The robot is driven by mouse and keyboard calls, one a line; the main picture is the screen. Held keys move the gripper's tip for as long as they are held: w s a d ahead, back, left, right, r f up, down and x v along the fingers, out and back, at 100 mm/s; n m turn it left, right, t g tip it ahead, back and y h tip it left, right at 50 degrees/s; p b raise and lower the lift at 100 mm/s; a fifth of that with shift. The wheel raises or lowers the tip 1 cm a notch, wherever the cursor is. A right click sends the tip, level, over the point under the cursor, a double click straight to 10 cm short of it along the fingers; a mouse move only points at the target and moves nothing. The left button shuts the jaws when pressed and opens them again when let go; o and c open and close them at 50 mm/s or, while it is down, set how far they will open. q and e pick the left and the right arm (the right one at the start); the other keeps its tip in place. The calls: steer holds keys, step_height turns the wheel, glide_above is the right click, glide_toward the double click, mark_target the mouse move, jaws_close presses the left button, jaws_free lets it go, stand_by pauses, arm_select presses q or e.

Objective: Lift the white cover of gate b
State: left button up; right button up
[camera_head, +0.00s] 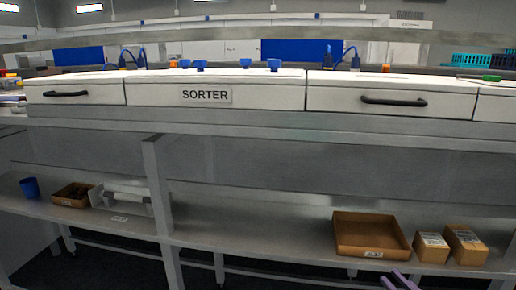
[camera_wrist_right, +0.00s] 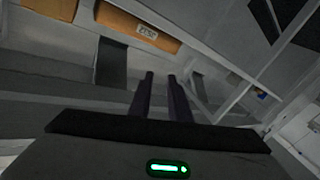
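Two white covers with black handles are in the sorter's front: a left cover (camera_head: 95,88) and a right cover (camera_head: 335,97). Both look closed. I can read no gate letter on either, so I cannot tell which is gate b. My right gripper (camera_head: 401,281) is at the bottom edge of the head view, well below the right cover. Its two purple fingers are apart with nothing between them, as the right wrist view (camera_wrist_right: 160,78) also shows. A small purplish shape at the far left edge may be my left gripper; its state is unclear.
A white SORTER panel (camera_head: 240,95) lies between the covers. The lower shelf (camera_head: 270,235) holds an open brown box (camera_head: 370,250), two closed cartons (camera_head: 432,248), a small brown tray (camera_head: 72,203) and a blue cup (camera_head: 30,187). A grey post (camera_head: 158,195) supports the bench.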

steer(key=s+a+f+m+g, duration=0.2)
steer(key=s+a+f+g, duration=0.2)
steer(key=s+a+f, duration=0.5)
steer(key=s+a+f+m+g+h, duration=0.1)
steer(key=s+a+f+g, duration=0.4)
steer(key=s+a+f, duration=0.5)
steer(key=s+f+m, duration=0.1)
steer(key=s+f, duration=0.3)
steer(key=shift+s+f, duration=0.15)
steer(key=shift+s, duration=0.05)
steer(key=shift+w, duration=0.1)
